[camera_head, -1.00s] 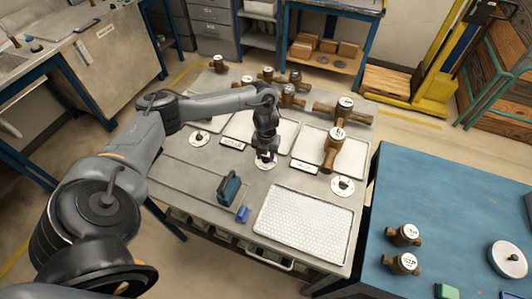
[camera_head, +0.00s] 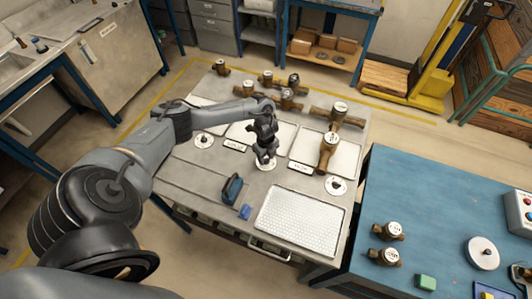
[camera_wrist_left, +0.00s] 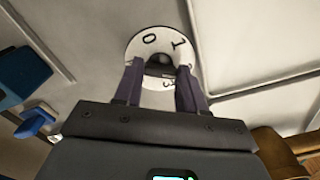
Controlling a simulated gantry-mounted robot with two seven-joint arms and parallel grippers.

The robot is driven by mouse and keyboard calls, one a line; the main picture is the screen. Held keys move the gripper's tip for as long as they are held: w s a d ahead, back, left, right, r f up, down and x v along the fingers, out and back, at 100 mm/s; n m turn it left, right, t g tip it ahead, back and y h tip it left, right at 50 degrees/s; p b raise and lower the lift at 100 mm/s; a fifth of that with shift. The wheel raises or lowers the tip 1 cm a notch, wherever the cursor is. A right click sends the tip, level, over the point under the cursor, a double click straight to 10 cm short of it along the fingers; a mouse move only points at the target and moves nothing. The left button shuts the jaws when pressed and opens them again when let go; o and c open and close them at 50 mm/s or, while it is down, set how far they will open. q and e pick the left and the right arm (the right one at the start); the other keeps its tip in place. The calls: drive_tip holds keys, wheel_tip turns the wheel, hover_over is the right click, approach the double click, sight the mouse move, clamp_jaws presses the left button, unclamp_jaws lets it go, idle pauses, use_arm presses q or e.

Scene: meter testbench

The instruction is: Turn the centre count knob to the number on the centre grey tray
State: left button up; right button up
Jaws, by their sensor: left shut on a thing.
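My left gripper (camera_head: 265,159) is over the centre dial of the bench and is shut on the dark centre count knob (camera_wrist_left: 159,66). In the left wrist view its two fingers stand on either side of the knob. The white dial plate (camera_wrist_left: 142,42) around it shows the numerals 0, 1 and 3; the rest is hidden by the fingers. The centre grey tray (camera_head: 284,135) lies just behind the dial, partly hidden by my arm. Its number cannot be read. My right gripper is not in view.
Other dials stand at the left (camera_head: 203,140) and right (camera_head: 336,186). Brass meters (camera_head: 328,148) stand on and behind the right tray. A blue-handled tool (camera_head: 232,189), a small blue block (camera_head: 245,212) and a white perforated tray (camera_head: 300,222) lie in front.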

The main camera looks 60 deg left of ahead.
use_arm(q)
drive_tip(key=n+p, duration=0.2)
drive_tip(key=n, duration=0.1)
drive_tip(key=n+p, duration=0.3)
drive_tip(key=shift+d+r, duration=0.1)
drive_tip(key=shift+r, duration=0.1)
drive_tip(key=n+p, duration=0.2)
drive_tip(key=n, duration=0.2)
drive_tip(key=shift+p, duration=0.3)
drive_tip(key=shift+f+n+p, duration=0.15)
drive_tip(key=shift+n+p, duration=0.25)
drive_tip(key=shift+n, duration=0.5)
drive_tip(key=o, duration=1.1)
drive_tip(key=shift+c, duration=0.2)
